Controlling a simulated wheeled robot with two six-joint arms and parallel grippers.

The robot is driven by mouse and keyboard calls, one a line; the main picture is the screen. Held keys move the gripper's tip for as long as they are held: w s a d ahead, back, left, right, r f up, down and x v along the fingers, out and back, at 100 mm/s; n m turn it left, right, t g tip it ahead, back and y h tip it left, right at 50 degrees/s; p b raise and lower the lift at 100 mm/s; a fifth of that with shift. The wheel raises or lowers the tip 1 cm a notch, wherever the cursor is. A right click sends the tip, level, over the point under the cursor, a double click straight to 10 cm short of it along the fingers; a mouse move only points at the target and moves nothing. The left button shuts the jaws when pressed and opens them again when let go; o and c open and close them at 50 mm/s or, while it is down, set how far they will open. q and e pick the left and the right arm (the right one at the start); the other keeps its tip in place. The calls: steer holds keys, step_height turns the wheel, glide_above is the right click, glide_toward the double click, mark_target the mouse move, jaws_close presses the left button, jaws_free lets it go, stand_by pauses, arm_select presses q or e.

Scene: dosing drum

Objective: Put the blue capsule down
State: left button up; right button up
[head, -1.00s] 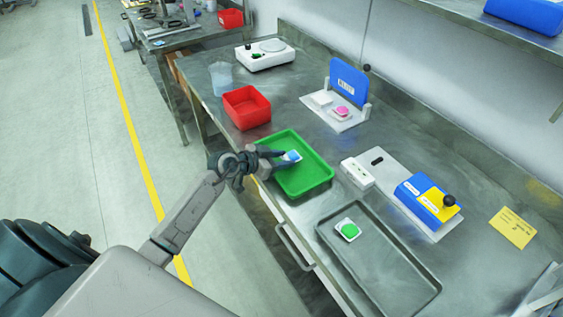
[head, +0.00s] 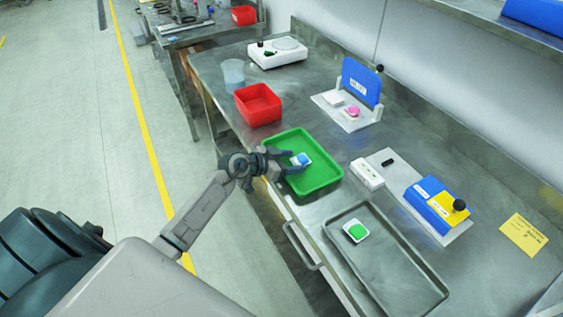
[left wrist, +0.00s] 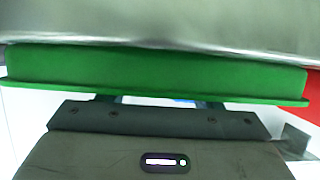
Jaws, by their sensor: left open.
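The blue capsule (head: 301,159), a blue spot on a small white block, lies in the green tray (head: 322,183) in the head view. My left gripper (head: 293,161) reaches over the tray's left side. Its fingers are open, one on each side of the capsule's block; I cannot tell whether they touch it. In the left wrist view the green tray (left wrist: 150,68) fills a wide band, and a sliver of white and blue shows between the fingers, mostly hidden behind the gripper body. My right gripper is not in view.
A red bin (head: 258,104) stands behind the green tray. A grey metal tray (head: 400,275) in front holds a white block with a green capsule (head: 357,231). To the right are a small white box (head: 367,174) and a blue-yellow device (head: 437,203). A pink capsule (head: 352,112) sits at a blue-lidded station (head: 361,83).

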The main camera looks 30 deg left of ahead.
arm_select(q)
steer(key=v, duration=1.2)
steer(key=shift+f, duration=0.1)
